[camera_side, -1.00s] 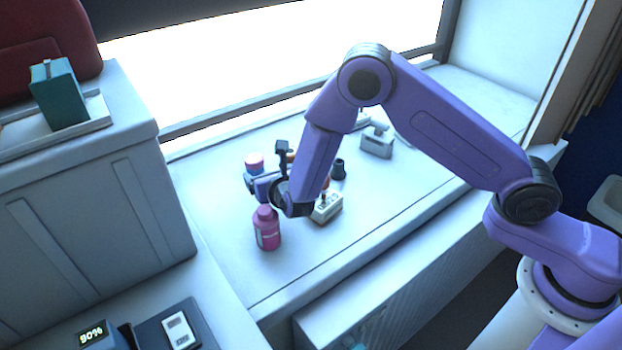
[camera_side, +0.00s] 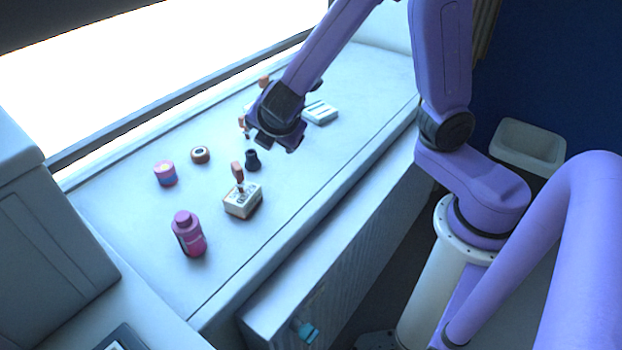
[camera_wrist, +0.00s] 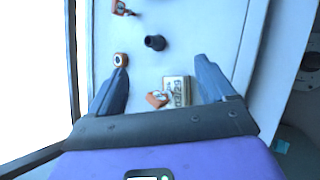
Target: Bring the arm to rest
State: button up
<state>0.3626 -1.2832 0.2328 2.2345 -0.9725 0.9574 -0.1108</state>
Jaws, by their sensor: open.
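My gripper (camera_side: 272,130) is open and empty, raised above the white counter (camera_side: 130,225) in the side view. In the wrist view its two fingers (camera_wrist: 162,84) are spread wide. Below them in that view is a small white box (camera_wrist: 180,90) with an orange-handled piece. The same box (camera_side: 243,203) stands well below and left of the gripper in the side view. A dark cup-like piece (camera_side: 252,161) stands just below the gripper in the picture, apart from it.
A pale block (camera_side: 320,112) lies to the right; orange-topped items are partly hidden behind my gripper. The counter's front strip is clear.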

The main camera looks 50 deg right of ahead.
jog(key=s+d+m+g+y, duration=0.2)
jog(key=s+m+g, duration=0.1)
jog(key=s, duration=0.9)
jog(key=s+d+r+m+g+y, duration=0.1)
jog(key=s+d+m+g+y, duration=0.1)
jog(key=s, duration=1)
jog(key=shift+d+r+m+g+y, duration=0.15)
jog(key=shift+m+g+y, duration=0.65)
jog(key=shift+m, duration=0.3)
